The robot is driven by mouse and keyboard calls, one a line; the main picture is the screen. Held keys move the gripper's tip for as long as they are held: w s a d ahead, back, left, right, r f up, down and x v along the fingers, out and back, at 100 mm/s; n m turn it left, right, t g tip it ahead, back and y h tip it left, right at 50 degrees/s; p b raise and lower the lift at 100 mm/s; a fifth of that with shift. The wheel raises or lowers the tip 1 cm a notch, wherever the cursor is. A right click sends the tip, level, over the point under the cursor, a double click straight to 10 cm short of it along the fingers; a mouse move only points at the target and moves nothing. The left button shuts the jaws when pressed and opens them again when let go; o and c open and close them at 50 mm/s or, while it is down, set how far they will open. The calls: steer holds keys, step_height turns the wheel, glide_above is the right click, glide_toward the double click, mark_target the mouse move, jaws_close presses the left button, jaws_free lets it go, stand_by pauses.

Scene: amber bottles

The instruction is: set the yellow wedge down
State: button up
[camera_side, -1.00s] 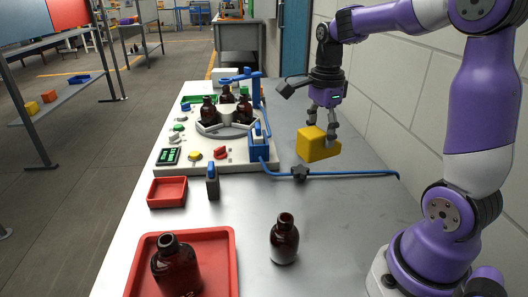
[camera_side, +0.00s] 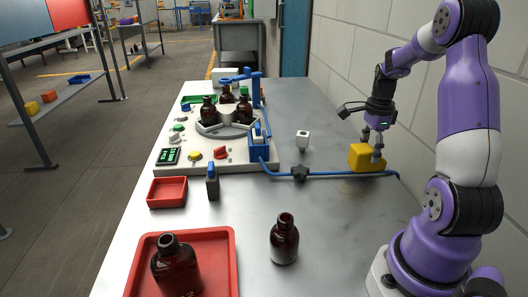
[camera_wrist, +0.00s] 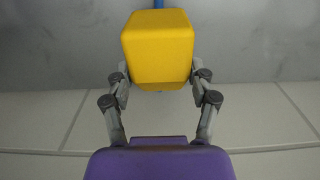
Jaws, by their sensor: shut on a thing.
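The yellow wedge (camera_side: 366,157) is at the right side of the metal table, close to the wall and beside the end of the blue hose. My gripper (camera_side: 374,150) is above it with its fingers down on either side, shut on it. In the wrist view the yellow wedge (camera_wrist: 158,48) fills the space between the two grey fingertips of my gripper (camera_wrist: 160,82). The wedge looks level and very low over the table or touching it; I cannot tell which. Its underside is hidden.
A bottle machine (camera_side: 215,150) stands left. An amber bottle (camera_side: 284,240) and a red tray (camera_side: 228,270) are in front. The table's right middle is clear.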

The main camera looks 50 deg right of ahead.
mark_target(370, 147)
steer(key=shift+f, duration=1.15)
steer(key=shift+f, duration=0.1)
steer(key=o, duration=1.4)
step_height(370, 147, up, 11)
steer(key=shift+r, duration=0.1)
steer(key=w+a+r+n+t+h, duration=0.1)
steer(key=w+a+r+n, duration=0.1)
steer(key=a+n, duration=0.45)
steer(key=w+a+r+n+t, duration=0.1)
steer(key=w+a+r+n, duration=0.2)
steer(key=a+n, duration=0.4)
steer(key=s+a+n+t, duration=0.1)
steer(key=a+n, duration=0.3)
steer(key=s+a+f+n+t, duration=0.1)
steer(key=a+n, duration=0.4)
steer(key=s+a+f+n+t+y, duration=0.1)
steer(key=a+n, duration=0.3)
steer(key=a, duration=0.1)
steer(key=shift+s+f+n+t, duration=0.1)
steer(key=shift+s+n+t, duration=0.2)
steer(key=shift+s, duration=0.1)
